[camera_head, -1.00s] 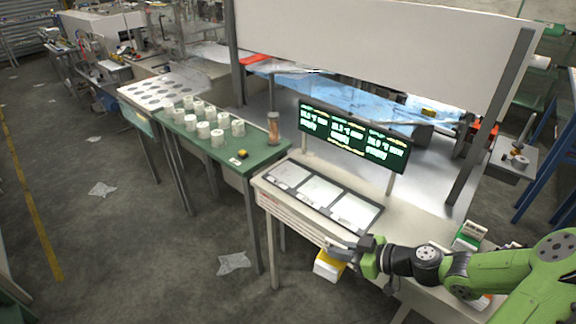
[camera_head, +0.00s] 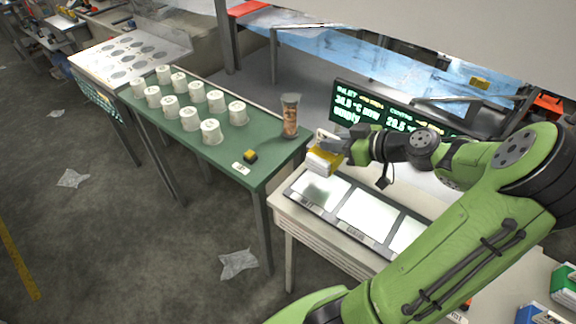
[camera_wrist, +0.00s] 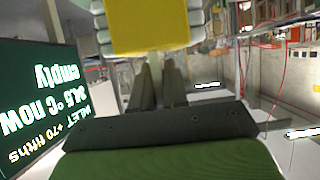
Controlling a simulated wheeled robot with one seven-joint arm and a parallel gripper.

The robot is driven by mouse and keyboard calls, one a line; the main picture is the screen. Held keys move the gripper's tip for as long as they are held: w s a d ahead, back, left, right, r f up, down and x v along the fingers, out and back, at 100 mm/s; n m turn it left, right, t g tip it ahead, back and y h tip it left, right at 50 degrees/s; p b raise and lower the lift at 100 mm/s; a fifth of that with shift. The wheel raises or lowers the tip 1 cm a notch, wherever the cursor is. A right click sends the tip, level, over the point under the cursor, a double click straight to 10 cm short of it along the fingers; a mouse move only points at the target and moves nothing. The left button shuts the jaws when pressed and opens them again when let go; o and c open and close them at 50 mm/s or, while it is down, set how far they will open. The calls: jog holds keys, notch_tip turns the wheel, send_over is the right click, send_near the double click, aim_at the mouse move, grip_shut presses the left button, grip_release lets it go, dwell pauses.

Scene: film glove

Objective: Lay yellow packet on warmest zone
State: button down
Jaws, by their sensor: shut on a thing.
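My gripper (camera_head: 343,149) is shut on the yellow packet (camera_head: 332,160), a small block with a yellow face and white sides. It holds the packet in the air above the back of the left zone (camera_head: 312,190), which has a shadow on it. The centre zone (camera_head: 366,214) and the right zone (camera_head: 408,238) lie beside it in a dark frame; my arm partly hides the right one. In the wrist view the packet (camera_wrist: 150,25) is at the fingertips. The display (camera_head: 372,108) shows INLET at about 34 °C, empty; the centre reading is hard to read and the third is hidden.
A green table (camera_head: 240,168) at left holds several white cups, a yellow-black item (camera_head: 250,156) and a brown-filled jar (camera_head: 290,116) near the packet. The display stands behind the zones. Boxes (camera_head: 565,283) lie at the lower right.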

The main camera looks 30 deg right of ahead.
jog(key=shift+w+d+f, duration=0.1)
jog(key=shift+w, duration=0.2)
jog(key=f+b, duration=0.1)
jog(key=f, duration=0.2)
jog(key=f+b, duration=0.1)
jog(key=f, duration=0.2)
jog(key=f+b, duration=0.1)
jog(key=f, duration=0.2)
jog(key=shift+s+f, duration=0.25)
jog(key=shift+f, duration=0.1)
jog(key=c, duration=1.1)
grip_release()
jog(key=shift+c, duration=0.2)
